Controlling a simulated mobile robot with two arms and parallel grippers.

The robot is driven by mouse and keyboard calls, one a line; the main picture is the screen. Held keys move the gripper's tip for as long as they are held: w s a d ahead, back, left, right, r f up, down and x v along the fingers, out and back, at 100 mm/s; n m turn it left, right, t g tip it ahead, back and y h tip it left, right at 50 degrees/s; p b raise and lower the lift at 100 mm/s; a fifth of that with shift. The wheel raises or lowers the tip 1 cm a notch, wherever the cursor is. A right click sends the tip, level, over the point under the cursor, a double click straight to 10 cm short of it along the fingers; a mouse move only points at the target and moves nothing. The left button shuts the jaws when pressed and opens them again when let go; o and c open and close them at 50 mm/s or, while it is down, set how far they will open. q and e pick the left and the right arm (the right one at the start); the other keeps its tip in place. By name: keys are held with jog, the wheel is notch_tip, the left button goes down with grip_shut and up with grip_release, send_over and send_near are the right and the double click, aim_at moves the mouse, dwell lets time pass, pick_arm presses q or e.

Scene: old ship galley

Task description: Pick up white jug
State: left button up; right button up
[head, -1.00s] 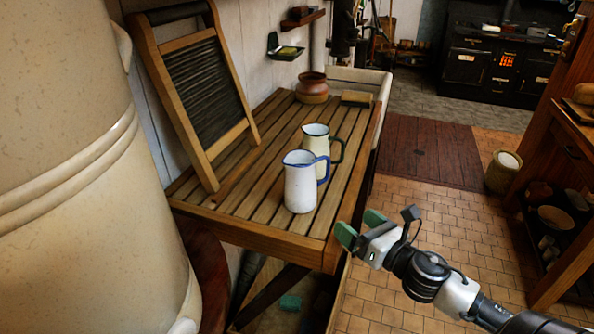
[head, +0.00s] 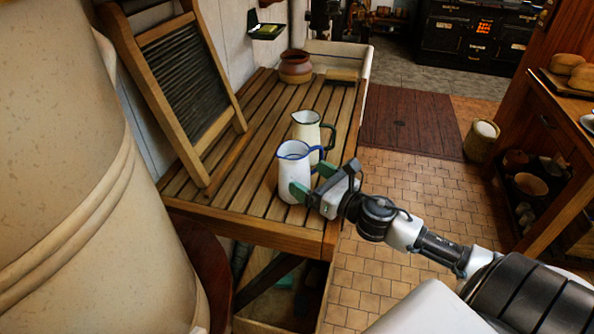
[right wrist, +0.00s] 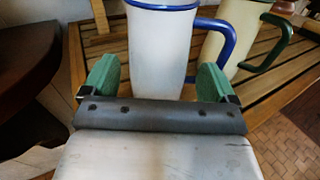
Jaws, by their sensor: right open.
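The white jug (head: 291,169) with a blue rim and blue handle stands upright on the slatted wooden table, near its front end. In the right wrist view the white jug (right wrist: 160,50) is straight ahead, between the lines of the two fingers, its blue handle to the right. My right gripper (head: 312,181) is open at the jug's near right side; its green fingers (right wrist: 157,80) look spread to either side of the jug's lower body. I cannot tell whether they touch it. My left gripper is not in view.
A cream jug with a green handle (head: 307,130) stands close behind the white jug. A brown pot (head: 295,68) and a brush (head: 341,76) are at the table's far end. A washboard (head: 188,85) leans at the left. A large beige crock (head: 70,200) fills the left foreground.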

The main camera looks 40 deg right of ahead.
aim_at(307, 175)
jog(key=shift+w+r, duration=0.25)
jog(key=shift+w, duration=0.05)
jog(key=p+x, duration=0.2)
jog(key=x, duration=0.2)
jog(key=shift+p, duration=0.3)
jog(key=shift+w+a, duration=0.15)
jog(key=shift+w, duration=0.05)
jog(key=shift+s, duration=0.1)
jog(key=c, duration=1.1)
jog(key=shift+o, duration=0.2)
jog(key=shift+r, duration=0.2)
